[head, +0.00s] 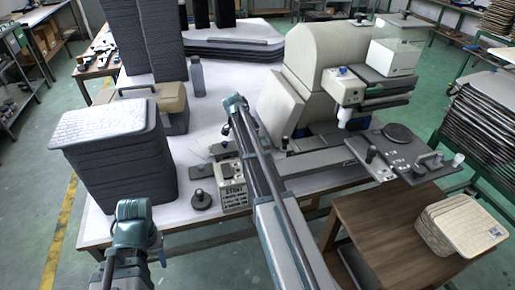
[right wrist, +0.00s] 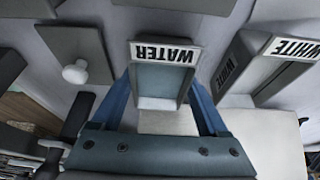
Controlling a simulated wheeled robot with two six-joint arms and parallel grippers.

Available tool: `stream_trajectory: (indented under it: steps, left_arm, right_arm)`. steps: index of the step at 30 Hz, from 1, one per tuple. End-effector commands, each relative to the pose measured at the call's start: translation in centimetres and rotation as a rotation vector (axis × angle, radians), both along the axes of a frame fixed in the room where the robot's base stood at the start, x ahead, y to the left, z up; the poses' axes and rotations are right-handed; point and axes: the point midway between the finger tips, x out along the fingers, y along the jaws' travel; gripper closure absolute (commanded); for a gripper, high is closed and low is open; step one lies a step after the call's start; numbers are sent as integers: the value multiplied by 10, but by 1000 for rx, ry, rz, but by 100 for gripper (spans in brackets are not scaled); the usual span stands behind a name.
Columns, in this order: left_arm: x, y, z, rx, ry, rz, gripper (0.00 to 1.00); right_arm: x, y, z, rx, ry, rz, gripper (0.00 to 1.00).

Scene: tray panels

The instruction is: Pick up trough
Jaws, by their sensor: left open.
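In the right wrist view a trough (right wrist: 158,80) with a grey inside and a white rim marked WATER stands between the two blue fingers of my right gripper (right wrist: 160,95). The fingers lie along its two sides. I cannot tell whether they press on it. I cannot make out this trough or the right fingers in the head view. My left gripper (head: 137,228) shows as a teal end at the lower left, in front of the table and apart from the dark stack. It is open, with its fingertips unclear.
A box marked WHITE (right wrist: 262,70) stands to the right of the trough, and a knobbed plate (right wrist: 75,72) lies to the left. A tall dark tray stack (head: 120,175) and a beige machine (head: 315,65) stand on the white table (head: 190,215). A wooden stand (head: 370,225) is at the right.

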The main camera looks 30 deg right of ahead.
Motion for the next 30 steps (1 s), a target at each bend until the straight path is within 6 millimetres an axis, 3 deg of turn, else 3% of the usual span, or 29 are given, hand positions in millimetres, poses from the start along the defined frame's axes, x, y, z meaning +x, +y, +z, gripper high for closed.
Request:
stream_trajectory:
  steps: [1,11,22,30]
  left_arm:
    - [0,0,0,0,0,0,50]
    - [0,0,0,0,0,0,50]
    - [0,0,6,0,0,0,50]
    - [0,0,34,0,0,0,50]
  right_arm:
    - [0,0,0,0,0,0,41]
    - [0,0,0,0,0,0,99]
    - [0,0,6,0,0,0,99]
    - [0,0,34,0,0,0,99]
